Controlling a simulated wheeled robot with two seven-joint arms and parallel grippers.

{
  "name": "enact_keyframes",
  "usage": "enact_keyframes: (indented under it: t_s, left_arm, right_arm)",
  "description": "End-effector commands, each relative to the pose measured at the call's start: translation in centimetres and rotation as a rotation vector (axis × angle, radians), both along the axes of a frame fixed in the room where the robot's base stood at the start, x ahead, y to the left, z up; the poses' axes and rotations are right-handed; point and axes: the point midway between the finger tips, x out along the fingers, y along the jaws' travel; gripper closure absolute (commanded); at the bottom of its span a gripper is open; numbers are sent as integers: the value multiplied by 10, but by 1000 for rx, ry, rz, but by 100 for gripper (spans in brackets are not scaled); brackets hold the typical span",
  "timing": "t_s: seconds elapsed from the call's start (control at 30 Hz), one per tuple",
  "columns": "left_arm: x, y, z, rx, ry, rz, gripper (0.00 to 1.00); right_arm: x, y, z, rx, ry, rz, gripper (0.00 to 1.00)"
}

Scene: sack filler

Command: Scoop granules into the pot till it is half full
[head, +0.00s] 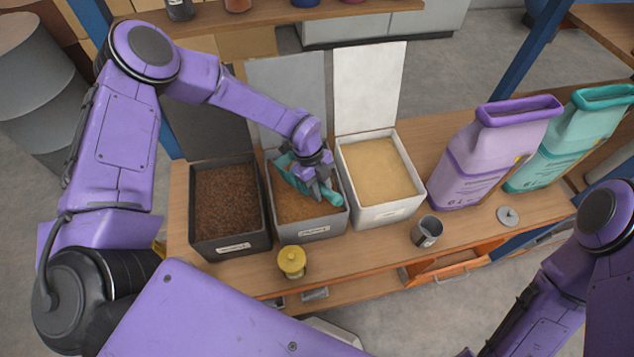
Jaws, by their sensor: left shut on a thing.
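My left gripper (319,188) is shut on a teal scoop (290,172) over the middle grey bin (301,235). The bin holds orange-brown granules (291,206). The scoop lies tilted within the bin's opening; my gripper hides part of it, and I cannot tell whether it holds granules. A small grey metal pot (427,233) stands open on the bench, right of the bins; its fill level is not clear. A round grey lid (508,216) with a knob lies to its right. My right arm shows at the lower right, but its gripper is out of view.
A dark bin (228,245) of brown granules stands left, a white bin (388,215) of pale granules right, with raised lids behind. An orange drawer (445,272) is below.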

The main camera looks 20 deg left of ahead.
Motion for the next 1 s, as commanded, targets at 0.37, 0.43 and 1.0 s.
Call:
enact_keyframes:
  t_s: [0.37,0.43,1.0]
  left_arm:
    - [-7,-17,41,58,-25,-2,100]
    - [-8,-19,47,66,-28,-3,100]
    - [-10,-23,57,82,-32,-1,100]
  right_arm:
    - [0,0,22,-1,0,0,57]
    - [0,0,22,-1,0,0,57]
    - [0,0,22,-1,0,0,57]
